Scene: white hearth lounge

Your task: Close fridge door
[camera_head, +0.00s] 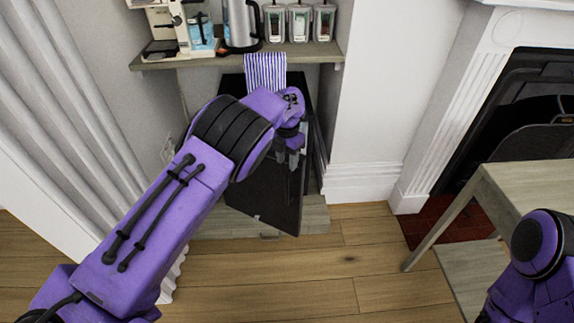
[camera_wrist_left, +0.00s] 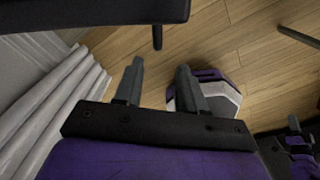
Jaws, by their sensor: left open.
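The fridge is a black unit under the wooden shelf, mostly hidden behind my left arm. Its black door (camera_head: 265,195) stands open, swung out toward me. My left gripper (camera_head: 292,150) is at the door's upper right part in the head view; I cannot tell whether it touches the door. In the left wrist view its two grey fingers (camera_wrist_left: 160,85) are spread with nothing between them. A black edge with a short peg (camera_wrist_left: 157,38) lies just beyond the fingers, probably part of the door.
A wooden shelf (camera_head: 325,53) above the fridge holds a kettle (camera_head: 240,25), several jars, a coffee machine and a striped cloth (camera_head: 265,72). A white ribbed curtain (camera_head: 75,90) is at left. A wooden table (camera_head: 515,185) stands at right. The wooden floor (camera_head: 300,265) in front is clear.

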